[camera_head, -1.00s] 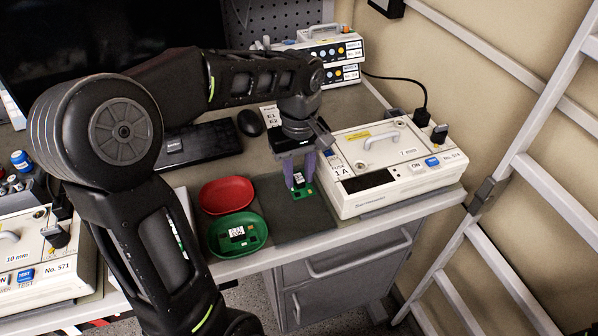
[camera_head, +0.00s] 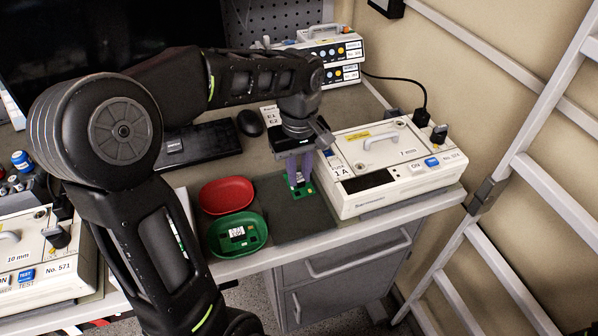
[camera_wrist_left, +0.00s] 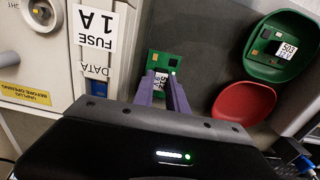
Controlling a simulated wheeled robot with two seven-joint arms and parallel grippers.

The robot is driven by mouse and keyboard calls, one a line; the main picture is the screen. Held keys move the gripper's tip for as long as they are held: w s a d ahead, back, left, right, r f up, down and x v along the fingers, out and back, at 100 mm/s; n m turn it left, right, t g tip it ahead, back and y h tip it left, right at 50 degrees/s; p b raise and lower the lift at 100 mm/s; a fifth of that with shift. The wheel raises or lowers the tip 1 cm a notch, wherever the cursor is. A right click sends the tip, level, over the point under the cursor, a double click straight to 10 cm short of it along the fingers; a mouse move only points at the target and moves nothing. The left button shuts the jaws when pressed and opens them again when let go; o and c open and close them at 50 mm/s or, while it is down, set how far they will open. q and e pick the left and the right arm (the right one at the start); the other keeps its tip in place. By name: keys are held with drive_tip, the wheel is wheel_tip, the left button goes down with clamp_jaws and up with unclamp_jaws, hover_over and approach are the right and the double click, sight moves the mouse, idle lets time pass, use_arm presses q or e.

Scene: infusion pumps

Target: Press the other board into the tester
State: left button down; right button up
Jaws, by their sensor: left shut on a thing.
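My left gripper (camera_head: 298,178) has its purple fingers shut on a small green board (camera_head: 302,193), just left of the right-hand white tester (camera_head: 385,205). The board also shows in the left wrist view (camera_wrist_left: 161,64), with a white label partly hidden by the fingers. I cannot tell whether it touches the grey mat. The tester has a handle on top and a FUSE 1 A label (camera_wrist_left: 96,27) on its side. A second green board (camera_head: 236,238) with a white label lies in the green tray (camera_head: 262,238). My right gripper is not in view.
An empty red tray (camera_head: 226,196) stands behind the green one. The grey mat (camera_head: 305,222) is clear in front of the gripper. Another white tester (camera_head: 40,255) stands at far left.

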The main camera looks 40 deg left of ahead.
use_arm(q)
drive_tip(key=shift+r+p, duration=1.7)
drive_tip(key=shift+r, duration=0.7)
